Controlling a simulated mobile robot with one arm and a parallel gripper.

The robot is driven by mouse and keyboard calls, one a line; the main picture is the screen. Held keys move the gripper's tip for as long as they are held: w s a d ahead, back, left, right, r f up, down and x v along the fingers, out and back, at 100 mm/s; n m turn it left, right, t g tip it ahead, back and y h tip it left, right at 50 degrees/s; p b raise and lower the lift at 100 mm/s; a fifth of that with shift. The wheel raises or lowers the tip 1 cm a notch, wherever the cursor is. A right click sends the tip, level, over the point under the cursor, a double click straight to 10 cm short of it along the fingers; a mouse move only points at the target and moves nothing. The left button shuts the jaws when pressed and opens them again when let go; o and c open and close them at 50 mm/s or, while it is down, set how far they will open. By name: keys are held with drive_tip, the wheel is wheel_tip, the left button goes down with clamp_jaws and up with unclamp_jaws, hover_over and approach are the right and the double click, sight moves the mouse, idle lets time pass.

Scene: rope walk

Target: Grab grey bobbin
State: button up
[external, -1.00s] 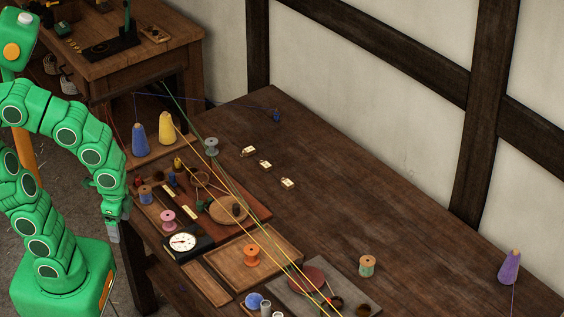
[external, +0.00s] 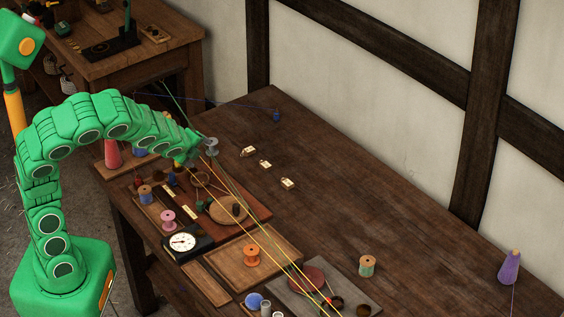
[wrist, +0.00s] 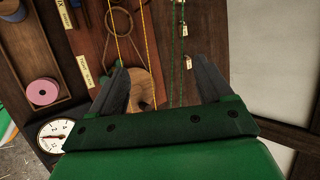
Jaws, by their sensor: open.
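The grey bobbin (external: 211,147) stands on the far part of the table in the external view, partly crowded by my arm's end. My gripper (external: 203,155) is close beside it on its left in that picture; I cannot tell whether they touch. In the wrist view my gripper (wrist: 163,78) has its two fingers spread wide apart, with nothing held. I cannot make out the grey bobbin in the wrist view.
Yellow cords (external: 243,205) run across the table near my gripper. A pink bobbin (external: 168,219), an orange bobbin (external: 251,255), a dial (external: 183,242) and a round wooden disc (external: 228,209) lie nearer. Small tags (external: 265,164) lie right of the grey bobbin. The table's right side is mostly clear.

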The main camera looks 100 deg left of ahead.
drive_tip(key=s+a+f+m+y, duration=0.25)
drive_tip(key=a+m, duration=0.25)
drive_tip(key=a, duration=0.6)
drive_tip(key=m+t, duration=0.5)
drive_tip(key=m, duration=0.7)
approach(215, 139)
drive_tip(key=shift+v, duration=0.95)
drive_tip(key=shift+s+f, duration=0.2)
drive_tip(key=shift+f, duration=0.5)
drive_tip(key=shift+m+t, duration=0.3)
drive_tip(key=shift+x, duration=6)
drive_tip(key=shift+c, duration=0.3)
drive_tip(key=shift+d, duration=0.1)
drive_tip(key=c, duration=1.1)
drive_tip(key=shift+o, duration=0.2)
